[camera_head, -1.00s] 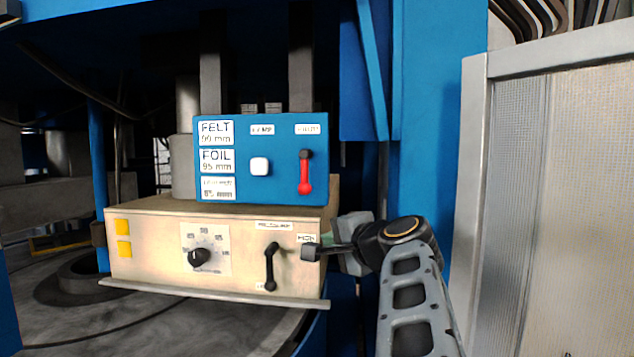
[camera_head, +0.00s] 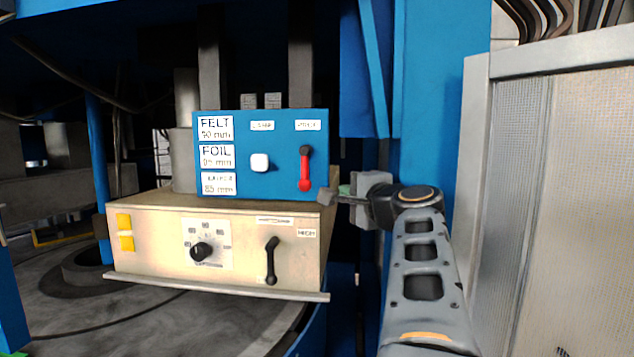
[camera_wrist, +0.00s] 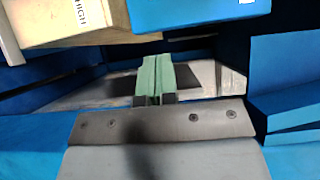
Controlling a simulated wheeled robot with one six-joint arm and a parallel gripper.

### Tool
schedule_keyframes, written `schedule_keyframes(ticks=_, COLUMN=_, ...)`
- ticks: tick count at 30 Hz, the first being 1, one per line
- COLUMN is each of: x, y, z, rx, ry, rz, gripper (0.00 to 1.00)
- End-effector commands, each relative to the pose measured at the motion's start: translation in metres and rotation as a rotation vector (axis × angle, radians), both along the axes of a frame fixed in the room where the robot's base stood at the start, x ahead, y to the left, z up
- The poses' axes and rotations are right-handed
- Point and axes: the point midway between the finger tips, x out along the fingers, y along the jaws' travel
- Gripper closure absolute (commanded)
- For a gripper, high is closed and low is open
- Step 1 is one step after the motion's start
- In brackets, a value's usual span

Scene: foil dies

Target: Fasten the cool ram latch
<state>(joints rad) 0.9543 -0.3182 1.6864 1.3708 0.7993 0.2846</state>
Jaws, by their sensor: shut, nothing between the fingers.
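A red lever (camera_head: 305,172) with a black top end stands upright on the blue panel (camera_head: 282,185). A black lever (camera_head: 271,262) stands about upright on the beige box (camera_head: 150,262) below, left of a HIGH label (camera_head: 306,233). I cannot read which one is the cool ram latch. My gripper (camera_head: 328,196) is at the lower right corner of the blue panel, right of and below the red lever and apart from it. Its green fingertips (camera_wrist: 153,78) are shut together and empty in the wrist view. Neither lever shows there.
A white button (camera_head: 260,163) is left of the red lever. A blue column (camera_head: 428,120) and grey cabinet (camera_head: 560,210) stand close on the right.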

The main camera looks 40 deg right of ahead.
Motion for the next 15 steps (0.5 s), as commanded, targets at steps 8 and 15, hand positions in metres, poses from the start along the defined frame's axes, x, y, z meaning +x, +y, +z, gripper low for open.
schedule_keyframes(ticks=8, x=0.054, y=-0.009, z=0.003, rx=0.002, ry=0.003, rz=0.005, gripper=1.00)
schedule_keyframes(ticks=15, x=0.081, y=0.004, z=0.002, rx=0.000, ry=0.001, rz=0.004, gripper=1.00)
